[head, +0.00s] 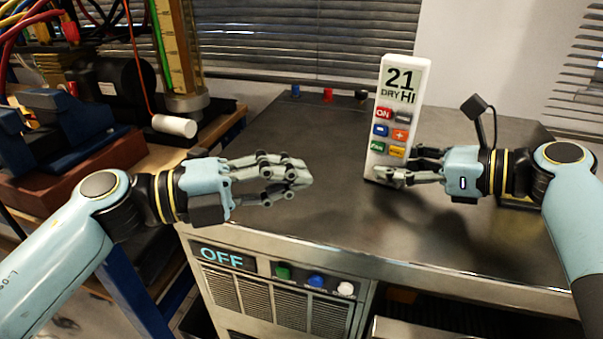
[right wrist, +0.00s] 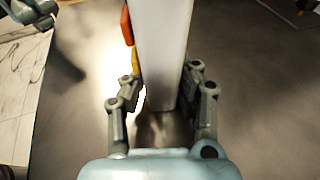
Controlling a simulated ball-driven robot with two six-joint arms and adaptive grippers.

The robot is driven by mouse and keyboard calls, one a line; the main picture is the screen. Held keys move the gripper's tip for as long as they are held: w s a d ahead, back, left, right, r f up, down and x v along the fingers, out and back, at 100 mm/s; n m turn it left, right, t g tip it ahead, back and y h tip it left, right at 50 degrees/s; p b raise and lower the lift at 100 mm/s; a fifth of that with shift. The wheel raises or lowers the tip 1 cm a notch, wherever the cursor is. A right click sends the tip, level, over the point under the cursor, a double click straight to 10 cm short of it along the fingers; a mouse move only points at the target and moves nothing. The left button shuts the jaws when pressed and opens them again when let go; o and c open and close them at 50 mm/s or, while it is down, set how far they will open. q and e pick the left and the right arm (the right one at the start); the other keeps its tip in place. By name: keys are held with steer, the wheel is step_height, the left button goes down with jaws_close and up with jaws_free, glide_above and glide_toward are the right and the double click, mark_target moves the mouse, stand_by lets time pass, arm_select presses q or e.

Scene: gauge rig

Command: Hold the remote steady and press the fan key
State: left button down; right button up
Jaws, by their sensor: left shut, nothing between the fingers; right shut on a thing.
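The white remote (head: 403,90) stands upright on the dark bench top, its display reading 21, DRY and HI. Its keys face the left and front: a red ON key, a grey key, a blue key, an orange plus key, a green key (head: 377,146) that seems to read FAN, and a yellow key. My right gripper (head: 392,166) is shut on the remote's lower part; in the right wrist view its fingers lie either side of the white body (right wrist: 163,50). My left gripper (head: 303,174) is shut and empty, left of the remote with a clear gap between.
The dark bench top (head: 300,125) is clear between the grippers. Below its front edge is a unit with an OFF display (head: 221,257) and green, blue and white buttons. A blue vise (head: 60,130), a white cylinder (head: 174,125) and cables crowd the left.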

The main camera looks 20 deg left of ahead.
stand_by(0.3)
steer(key=o, duration=0.9)
steer(key=shift+o, duration=0.2)
steer(key=v, duration=1.2)
arm_select(q)
steer(key=shift+s, duration=0.1)
arm_select(e)
steer(key=shift+s, duration=0.15)
